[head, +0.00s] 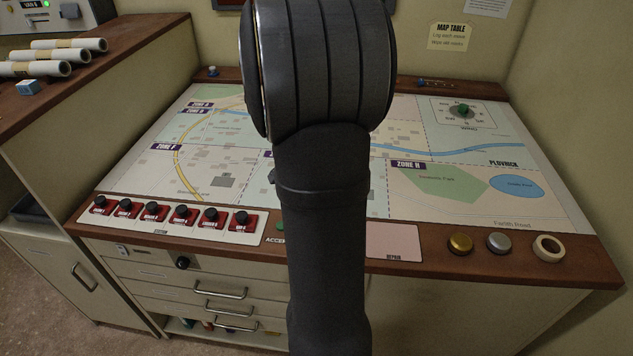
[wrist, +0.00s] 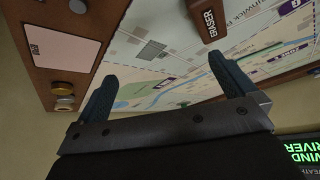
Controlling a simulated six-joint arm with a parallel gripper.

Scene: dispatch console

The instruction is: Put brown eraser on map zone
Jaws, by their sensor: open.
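The brown eraser (wrist: 208,20), with white lettering, lies on the map at the top of the wrist view, cut off by the frame edge. In the head view my arm hides it. My gripper (wrist: 162,68) is open and empty, its two blue-grey fingers apart, with the eraser beyond the fingertips. My gripper is also hidden behind my arm in the head view. The map (head: 450,148) covers the sloped table, with purple zone labels such as Zone H (head: 408,164) and Zone F (head: 166,147).
Red switches (head: 183,216) line the front left edge. A pink pad (head: 394,242), a gold disc (head: 460,243), a silver disc (head: 499,242) and a tape roll (head: 548,248) sit front right. A green-knobbed round piece (head: 463,110) stands at the back right. Paper rolls (head: 60,56) lie on the left shelf.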

